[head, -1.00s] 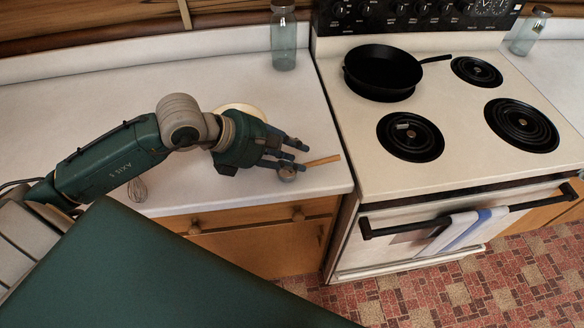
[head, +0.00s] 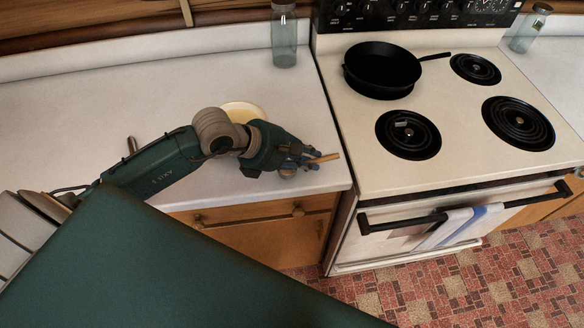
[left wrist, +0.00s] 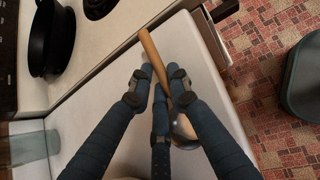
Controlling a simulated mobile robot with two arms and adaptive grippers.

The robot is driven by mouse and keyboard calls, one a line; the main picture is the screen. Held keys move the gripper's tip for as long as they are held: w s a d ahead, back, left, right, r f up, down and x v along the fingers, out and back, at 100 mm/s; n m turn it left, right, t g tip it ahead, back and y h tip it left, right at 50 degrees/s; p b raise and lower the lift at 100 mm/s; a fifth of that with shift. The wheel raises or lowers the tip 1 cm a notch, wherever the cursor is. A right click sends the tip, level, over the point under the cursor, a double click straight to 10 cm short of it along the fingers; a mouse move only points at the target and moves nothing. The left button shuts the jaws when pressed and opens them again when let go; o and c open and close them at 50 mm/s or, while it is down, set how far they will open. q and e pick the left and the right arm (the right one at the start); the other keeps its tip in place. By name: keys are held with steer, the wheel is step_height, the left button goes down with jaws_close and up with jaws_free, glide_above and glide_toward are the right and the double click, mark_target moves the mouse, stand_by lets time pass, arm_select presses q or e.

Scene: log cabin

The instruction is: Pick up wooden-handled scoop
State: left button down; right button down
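The wooden-handled scoop lies on the white counter near its front right corner. Its light wooden handle (head: 326,158) points right, toward the stove, and its round metal bowl (head: 288,172) is partly covered by my fingers. My left gripper (head: 304,158) is right over the scoop. The metal bowl (left wrist: 184,127) shows partly behind the right finger. My right gripper is in neither current view.
A pale yellow dish (head: 245,107) sits behind my left wrist. A glass jar (head: 284,40) stands at the back of the counter. The stove (head: 455,130) with a black pan (head: 382,70) is to the right. The counter's front edge is close to the scoop.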

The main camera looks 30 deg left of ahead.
arm_select(q)
steer(key=shift+r, duration=0.1)
steer(key=shift+w+r, duration=0.1)
steer(key=shift+r, duration=0.4)
step_height(320, 180, up, 19)
steer(key=b, duration=0.2)
steer(key=shift+b, duration=0.4)
stand_by(1.1)
